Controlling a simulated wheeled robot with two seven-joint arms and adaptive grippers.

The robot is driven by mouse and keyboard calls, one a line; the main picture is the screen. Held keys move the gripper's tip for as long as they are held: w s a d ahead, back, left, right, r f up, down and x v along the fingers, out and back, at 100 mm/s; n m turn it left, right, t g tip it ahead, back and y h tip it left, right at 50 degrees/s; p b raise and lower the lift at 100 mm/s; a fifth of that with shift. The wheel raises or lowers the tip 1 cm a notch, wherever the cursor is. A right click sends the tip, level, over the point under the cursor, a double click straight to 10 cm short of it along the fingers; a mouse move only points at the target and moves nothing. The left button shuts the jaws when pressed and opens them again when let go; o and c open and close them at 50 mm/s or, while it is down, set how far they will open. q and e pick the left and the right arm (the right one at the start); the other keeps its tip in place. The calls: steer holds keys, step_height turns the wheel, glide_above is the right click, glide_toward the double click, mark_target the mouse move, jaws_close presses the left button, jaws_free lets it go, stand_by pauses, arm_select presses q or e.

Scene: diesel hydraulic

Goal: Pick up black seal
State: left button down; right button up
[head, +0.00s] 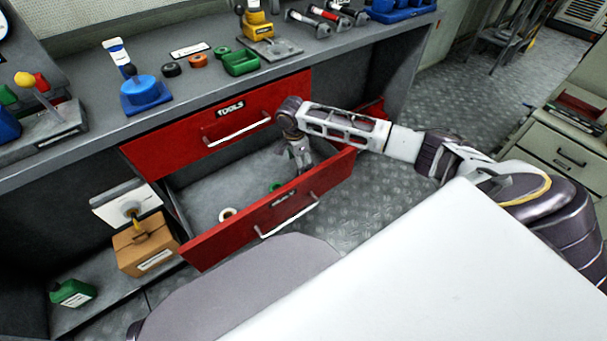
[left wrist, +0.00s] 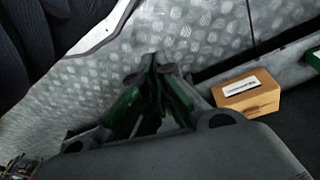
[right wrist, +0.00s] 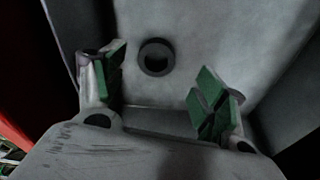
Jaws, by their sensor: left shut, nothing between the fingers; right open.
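A black seal (right wrist: 156,57), a dark ring, lies flat on the grey drawer floor in the right wrist view. My right gripper (right wrist: 160,78) is open, its fingers left and right of the ring's line and short of it; nothing is between them. In the head view my right gripper (head: 301,158) reaches down into the open lower drawer (head: 197,190), and I cannot make out the black seal there. Another black ring (head: 172,69) lies on the workbench. My left gripper (left wrist: 156,85) is shut and empty above the floor in the left wrist view.
A white ring (head: 227,215) and a small green item (head: 275,187) are in the drawer. The red drawer front (head: 270,216) and the shut TOOLS drawer (head: 215,125) bound the space. A cardboard box (head: 146,246) stands left below; it also shows in the left wrist view (left wrist: 248,97).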

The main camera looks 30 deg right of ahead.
arm_select(q)
steer(key=shift+w, duration=0.1)
arm_select(e)
steer(key=shift+f, duration=0.1)
steer(key=shift+s+d+f+b, duration=0.1)
steer(key=shift+f+b, duration=0.2)
steer(key=shift+f, duration=0.2)
steer(key=shift+s+d+f+b, duration=0.15)
steer(key=shift+f+b, duration=0.15)
steer(key=shift+f, duration=0.25)
steer(key=shift+s+d+f+b, duration=0.1)
steer(key=shift+f+b, duration=0.2)
steer(key=shift+f, duration=0.95)
steer(key=shift+d+f+b, duration=0.1)
steer(key=shift+f+b, duration=0.1)
steer(key=shift+b, duration=0.1)
arm_select(q)
steer(key=r, duration=0.3)
steer(key=shift+w+d+r+t, duration=0.2)
steer(key=shift+d+r+t, duration=0.05)
steer(key=shift+d+t, duration=0.15)
steer(key=shift+f, duration=0.1)
steer(key=shift+w, duration=0.3)
arm_select(e)
steer(key=c, duration=0.9)
